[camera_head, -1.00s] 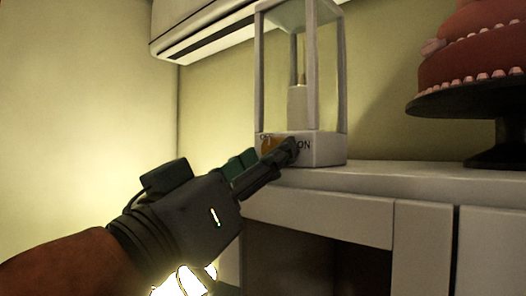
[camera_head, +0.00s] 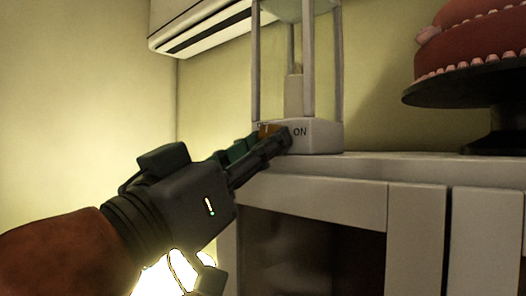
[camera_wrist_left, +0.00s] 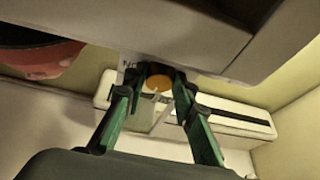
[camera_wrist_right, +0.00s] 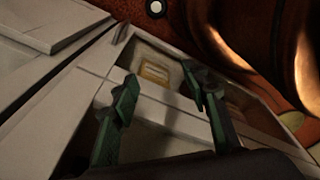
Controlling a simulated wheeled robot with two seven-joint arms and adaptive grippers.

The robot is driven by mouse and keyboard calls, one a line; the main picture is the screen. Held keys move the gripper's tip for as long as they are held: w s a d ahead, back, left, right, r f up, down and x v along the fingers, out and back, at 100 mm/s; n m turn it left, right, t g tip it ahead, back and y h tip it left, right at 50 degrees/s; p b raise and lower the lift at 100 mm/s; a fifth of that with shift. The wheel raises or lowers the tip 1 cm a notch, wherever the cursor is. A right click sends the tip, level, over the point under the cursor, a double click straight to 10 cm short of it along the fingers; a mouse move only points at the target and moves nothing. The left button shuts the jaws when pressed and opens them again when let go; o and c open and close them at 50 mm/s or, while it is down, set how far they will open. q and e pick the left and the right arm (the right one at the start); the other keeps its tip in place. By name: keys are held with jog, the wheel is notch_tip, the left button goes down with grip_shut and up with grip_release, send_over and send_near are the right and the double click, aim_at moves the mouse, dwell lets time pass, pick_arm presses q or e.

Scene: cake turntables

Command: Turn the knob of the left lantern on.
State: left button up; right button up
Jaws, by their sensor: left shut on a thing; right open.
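The lantern (camera_head: 318,137) stands upright on the cabinet top, with a pale square base, thin posts and a candle (camera_head: 294,97) inside; I see no flame. "ON" is printed at the right of its base front. The round orange knob (camera_head: 268,129) is on that front, partly hidden by the fingers of my left gripper (camera_head: 272,141). The left wrist view shows the knob (camera_wrist_left: 158,83) between the two fingertips of the left gripper (camera_wrist_left: 160,80), which are shut on it. My right gripper (camera_wrist_right: 160,84) is open and empty in the right wrist view.
A red tiered cake (camera_head: 470,55) on a dark stand (camera_head: 465,100) is to the lantern's right on the cabinet (camera_head: 315,199). An air conditioner (camera_head: 205,25) hangs on the wall behind. The cabinet's front has a dark opening below the top.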

pick_arm(q)
jog(key=m+g+h+b, duration=0.1)
jog(key=m+h, duration=0.1)
jog(key=m, duration=0.2)
jog(key=shift+a+r, duration=0.1)
jog(key=shift+a, duration=0.1)
grip_shut()
jog(key=o, duration=1.1)
grip_release()
jog(key=shift+s, duration=0.15)
jog(key=shift+o, duration=0.2)
jog(key=v, duration=1.1)
jog(key=shift+s+a+f, duration=0.15)
jog(key=shift+a+f, duration=0.1)
jog(key=shift+a, duration=0.1)
